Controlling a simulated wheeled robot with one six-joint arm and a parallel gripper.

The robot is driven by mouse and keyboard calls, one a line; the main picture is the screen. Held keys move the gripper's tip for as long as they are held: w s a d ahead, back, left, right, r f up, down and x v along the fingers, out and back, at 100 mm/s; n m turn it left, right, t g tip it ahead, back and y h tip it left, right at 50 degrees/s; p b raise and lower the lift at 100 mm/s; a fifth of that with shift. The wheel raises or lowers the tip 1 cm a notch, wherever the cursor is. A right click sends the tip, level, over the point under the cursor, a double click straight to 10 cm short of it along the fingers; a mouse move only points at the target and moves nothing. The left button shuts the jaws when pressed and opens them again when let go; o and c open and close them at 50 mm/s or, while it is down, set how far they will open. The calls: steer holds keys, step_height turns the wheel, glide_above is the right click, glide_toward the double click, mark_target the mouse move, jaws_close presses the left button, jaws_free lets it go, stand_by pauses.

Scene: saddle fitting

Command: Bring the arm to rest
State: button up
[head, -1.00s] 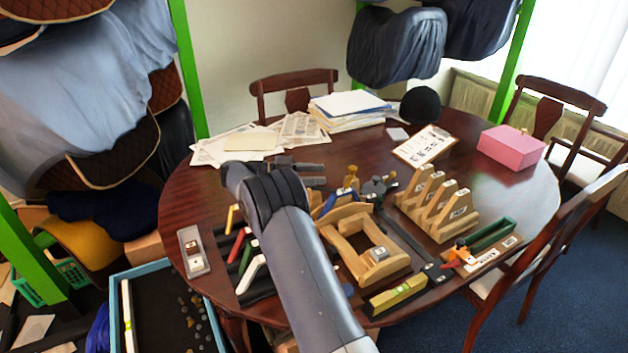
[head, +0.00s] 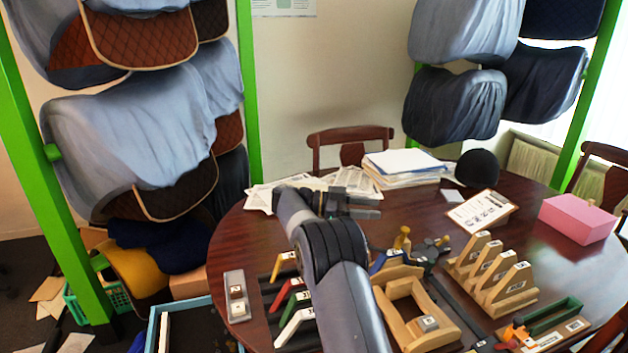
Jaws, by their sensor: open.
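My arm reaches up from the bottom of the head view over the round dark wood table (head: 228,265). My gripper (head: 362,208) is at the far end of the arm, pointing right, above the table near the newspapers. It is open and I see nothing held in it. My arm hides part of the table's middle.
Under and beside my arm lie a wooden frame (head: 392,300), a slotted wooden rack (head: 490,282) and colored-handled tools (head: 290,300). A paper stack (head: 402,170), black helmet (head: 478,168), clipboard (head: 480,211) and pink box (head: 577,220) stand farther back. Green racks (head: 248,100) hold saddle covers.

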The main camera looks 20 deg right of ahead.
step_height(320, 180, down, 10)
steer(key=shift+r, duration=0.35)
stand_by(0.5)
